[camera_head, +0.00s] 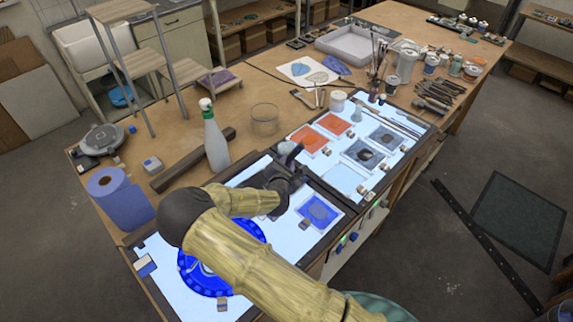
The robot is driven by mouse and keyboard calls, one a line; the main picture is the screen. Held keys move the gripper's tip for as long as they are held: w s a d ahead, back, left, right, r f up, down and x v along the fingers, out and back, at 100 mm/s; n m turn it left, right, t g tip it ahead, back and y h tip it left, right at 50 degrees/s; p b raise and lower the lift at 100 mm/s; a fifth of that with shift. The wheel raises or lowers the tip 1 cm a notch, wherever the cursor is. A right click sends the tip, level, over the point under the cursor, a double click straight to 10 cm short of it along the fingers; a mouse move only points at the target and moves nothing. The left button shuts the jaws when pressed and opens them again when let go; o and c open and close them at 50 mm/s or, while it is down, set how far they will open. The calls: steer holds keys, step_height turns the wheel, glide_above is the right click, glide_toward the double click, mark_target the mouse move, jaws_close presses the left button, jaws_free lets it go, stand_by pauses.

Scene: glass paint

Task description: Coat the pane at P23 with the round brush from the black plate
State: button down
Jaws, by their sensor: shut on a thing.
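My gripper (287,172) is a dark shape over the lit light table (294,238), at the end of my arm. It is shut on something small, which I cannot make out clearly. I cannot pick out the round brush or its bristles. Panes on the light table include a blue-grey one (319,211) right of my gripper, a pale blue one (345,180), two orange ones (310,139) and grey ones (364,155). Small tags sit by them, too small to read, so I cannot tell which is P23. I cannot identify the black plate; my arm hides part of the table.
A spray bottle (215,143) stands left of my gripper, with a clear glass bowl (265,120) behind. A blue roll (118,200) stands at the left edge. A round blue piece (196,276) lies partly under my arm. Jars (407,62) and tools (437,92) crowd the far right.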

steer(key=shift+a, duration=0.15)
steer(key=s+a+b, duration=0.3)
steer(key=a+b, duration=0.1)
steer(key=a, duration=0.6)
steer(key=shift+s+a, duration=0.2)
steer(key=shift+a, duration=0.05)
stand_by(0.4)
stand_by(0.4)
steer(key=shift+f+b, duration=0.4)
steer(key=shift+b, duration=0.1)
steer(key=shift+f, duration=0.2)
stand_by(0.4)
